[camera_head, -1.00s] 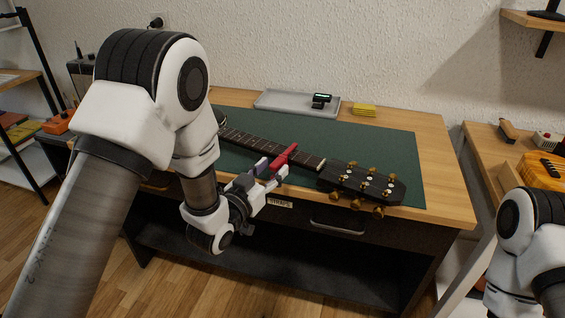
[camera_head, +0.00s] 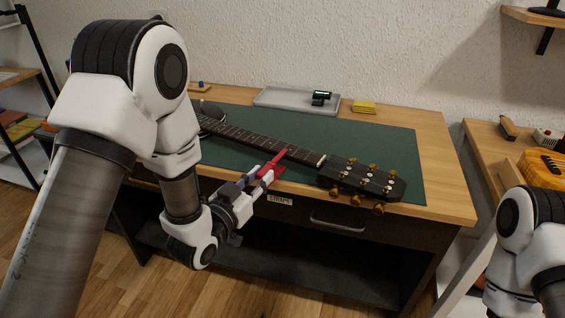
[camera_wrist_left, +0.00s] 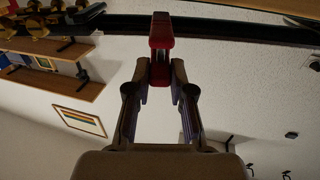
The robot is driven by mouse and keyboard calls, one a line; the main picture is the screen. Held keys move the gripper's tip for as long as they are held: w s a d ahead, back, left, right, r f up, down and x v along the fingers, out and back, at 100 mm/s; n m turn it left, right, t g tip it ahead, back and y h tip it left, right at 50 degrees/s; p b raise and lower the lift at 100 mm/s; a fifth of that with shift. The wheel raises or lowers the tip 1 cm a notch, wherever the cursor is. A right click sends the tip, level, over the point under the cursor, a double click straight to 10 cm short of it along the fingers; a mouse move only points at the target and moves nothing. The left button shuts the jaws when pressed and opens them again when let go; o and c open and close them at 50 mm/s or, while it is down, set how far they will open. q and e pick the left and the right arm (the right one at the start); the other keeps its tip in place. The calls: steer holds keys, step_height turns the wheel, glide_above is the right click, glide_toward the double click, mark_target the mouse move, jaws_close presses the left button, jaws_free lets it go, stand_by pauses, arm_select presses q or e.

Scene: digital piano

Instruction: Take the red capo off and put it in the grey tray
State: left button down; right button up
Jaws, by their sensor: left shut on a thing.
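The red capo (camera_head: 273,165) is at the front edge of the guitar neck (camera_head: 250,138); its upper tip looks close to the neck, and I cannot tell whether they touch. My left gripper (camera_head: 260,178) is shut on the capo, in front of the neck. In the left wrist view the capo (camera_wrist_left: 161,38) sits between the two fingertips (camera_wrist_left: 160,75), with the dark neck (camera_wrist_left: 230,28) behind it. The grey tray (camera_head: 272,98) lies at the back of the table. My right gripper is out of view; only part of that arm shows at the right edge.
A black clip-on device with a lit display (camera_head: 321,98) is at the tray's right end. Yellow pads (camera_head: 364,107) lie right of the tray. The guitar headstock (camera_head: 362,180) with gold tuners reaches over the front right of the green mat (camera_head: 385,145).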

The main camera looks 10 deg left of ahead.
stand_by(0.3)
arm_select(q)
steer(key=shift+s+a, duration=0.1)
steer(key=shift+s, duration=0.25)
steer(key=shift+b+v, duration=0.55)
steer(key=shift+v, duration=1.5)
steer(key=shift+s+r+p, duration=0.1)
steer(key=shift+p, duration=0.25)
steer(key=shift+s+a+p, duration=0.1)
steer(key=shift+s+p, duration=0.35)
steer(key=shift+p, duration=0.75)
steer(key=shift+s+a+p, duration=0.2)
steer(key=shift+s+p, duration=0.4)
steer(key=shift+p, duration=0.75)
